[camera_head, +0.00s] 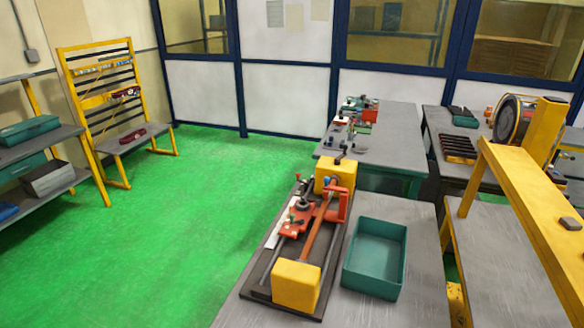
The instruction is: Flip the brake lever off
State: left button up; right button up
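A winding machine (308,238) stands on the grey bench in the lower middle. It has a yellow block (297,284) at its near end, a yellow housing (335,176) at its far end and rails between them. A red carriage (297,220) carries small levers and knobs. A blue knob (327,181) stands by the far housing, and a dark lever (340,158) stands on top of it. I cannot tell which of these is the brake lever or how it is set. Neither of my grippers is in view.
A teal tray (346,270) stands right of the machine. A second bench (400,125) with small machines is behind. A yellow beam (530,205) crosses the right side. A yellow rack (95,75) and shelves stand left. The green floor (190,220) between is clear.

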aim_at(297, 174)
jog(key=i+j+z, duration=0.1)
jog(key=i+j, duration=0.25)
jog(key=i, duration=0.15)
jog(key=i+j+z, duration=0.1)
jog(key=i+j, duration=0.3)
jog(key=i+j+z, duration=0.15)
jog(key=i+j, duration=0.25)
jog(key=i, duration=0.15)
jog(key=i+j+z, duration=0.1)
jog(key=i+j, duration=0.35)
jog(key=i+j+z, duration=0.1)
jog(key=i+j, duration=0.3)
jog(key=j, duration=0.15)
jog(key=i+j+z, duration=0.1)
jog(key=i+j, duration=0.3)
jog(key=j, duration=0.15)
jog(key=i+j+z, duration=0.15)
jog(key=i+j, duration=0.25)
jog(key=j, duration=0.2)
